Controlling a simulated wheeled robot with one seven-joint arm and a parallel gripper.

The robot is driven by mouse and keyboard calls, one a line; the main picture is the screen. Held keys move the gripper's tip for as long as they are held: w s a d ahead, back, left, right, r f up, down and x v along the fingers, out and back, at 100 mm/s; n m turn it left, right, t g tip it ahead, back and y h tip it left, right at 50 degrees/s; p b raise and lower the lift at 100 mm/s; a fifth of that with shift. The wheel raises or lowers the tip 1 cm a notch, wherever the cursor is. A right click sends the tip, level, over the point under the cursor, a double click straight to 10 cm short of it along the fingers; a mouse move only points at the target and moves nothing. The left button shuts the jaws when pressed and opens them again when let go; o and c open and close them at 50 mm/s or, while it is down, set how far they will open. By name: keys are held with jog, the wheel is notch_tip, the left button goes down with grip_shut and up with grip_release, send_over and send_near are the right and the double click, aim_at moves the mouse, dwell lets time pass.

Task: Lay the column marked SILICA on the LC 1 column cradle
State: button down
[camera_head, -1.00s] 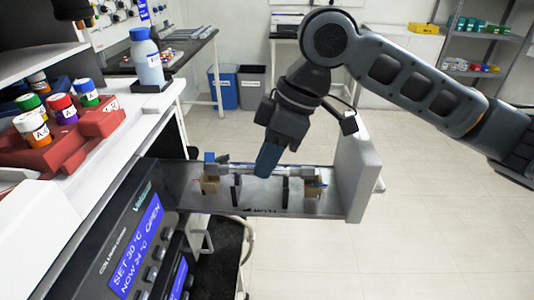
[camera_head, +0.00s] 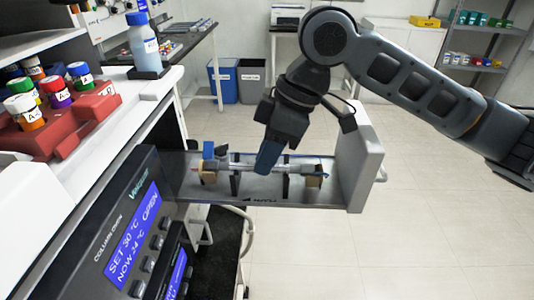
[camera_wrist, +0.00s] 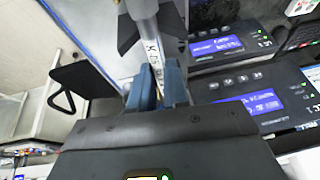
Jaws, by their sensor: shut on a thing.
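My gripper (camera_head: 269,160) is shut on a thin metal column (camera_head: 243,167) over the open drawer of the column oven. The column lies about level, along the drawer's length, close to the dark upright clips (camera_head: 285,187) of the cradle. I cannot tell whether it rests in them. Tan blocks (camera_head: 208,176) stand at both ends. In the wrist view the column (camera_wrist: 148,35) runs up from between my fingers (camera_wrist: 160,85), with dark writing on its side that I cannot read fully. The fingers hide its middle in the head view.
The oven (camera_head: 130,235) at lower left reads SET 30, NOW 24, OPEN. The drawer's thick pale end panel (camera_head: 361,165) stands on the right. A red rack (camera_head: 75,120) with coloured-cap bottles and a blue-capped bottle (camera_head: 144,45) stand on the left bench. The floor to the right is clear.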

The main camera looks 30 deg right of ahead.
jog(key=shift+f+b, duration=0.3)
jog(key=shift+f, duration=0.15)
jog(key=c, duration=1)
grip_release()
jog(key=shift+r, duration=0.1)
jog(key=v, duration=0.7)
jog(key=shift+d+r, duration=0.15)
jog(key=shift+r, duration=0.1)
jog(key=shift+s, duration=0.1)
